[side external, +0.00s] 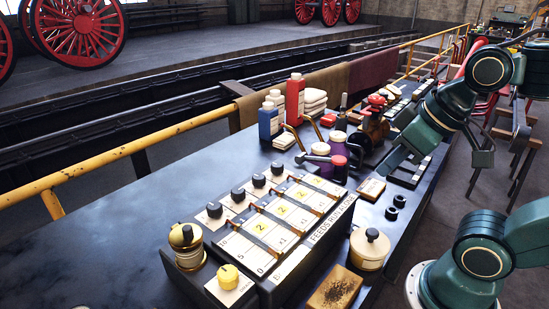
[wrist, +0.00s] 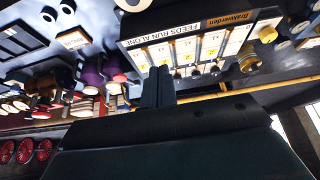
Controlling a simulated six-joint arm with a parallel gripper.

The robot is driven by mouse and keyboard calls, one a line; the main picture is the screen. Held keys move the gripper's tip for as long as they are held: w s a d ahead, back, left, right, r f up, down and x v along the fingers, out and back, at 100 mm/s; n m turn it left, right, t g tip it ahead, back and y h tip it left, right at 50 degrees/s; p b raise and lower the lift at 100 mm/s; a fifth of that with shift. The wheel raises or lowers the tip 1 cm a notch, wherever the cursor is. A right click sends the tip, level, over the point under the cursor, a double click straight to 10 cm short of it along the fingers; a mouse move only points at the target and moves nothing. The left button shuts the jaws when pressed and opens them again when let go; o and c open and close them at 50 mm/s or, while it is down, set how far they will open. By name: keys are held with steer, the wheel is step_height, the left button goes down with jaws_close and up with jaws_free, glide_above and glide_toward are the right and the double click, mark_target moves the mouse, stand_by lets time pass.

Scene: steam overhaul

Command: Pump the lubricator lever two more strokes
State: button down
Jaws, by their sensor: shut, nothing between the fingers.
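The lubricator (side external: 285,222) is a boxy unit with a sloped white panel reading "FEEDS RUN ALONE", numbered windows and several black knobs. My gripper (side external: 386,166) is above the bench, right of the jars and apart from the lubricator. In the wrist view its fingers (wrist: 157,72) are together with nothing between them, and they hide part of the view behind.
A brass-topped pot (side external: 188,246), yellow knob (side external: 229,277) and cream lidded pot (side external: 369,248) stand near the lubricator. Purple jars (side external: 339,144), a red bottle (side external: 295,99) and blue bottle (side external: 268,122) stand farther back. A yellow rail (side external: 140,145) runs along the bench. The near-left bench top is clear.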

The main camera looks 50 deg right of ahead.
steer(key=shift+w, duration=0.1)
step_height(320, 180, up, 5)
steer(key=n+g, duration=0.6)
steer(key=n, duration=1.2)
glide_above(340, 158)
steer(key=shift+f, duration=0.1)
step_height(340, 158, down, 14)
steer(key=shift+r, duration=0.1)
stand_by(0.4)
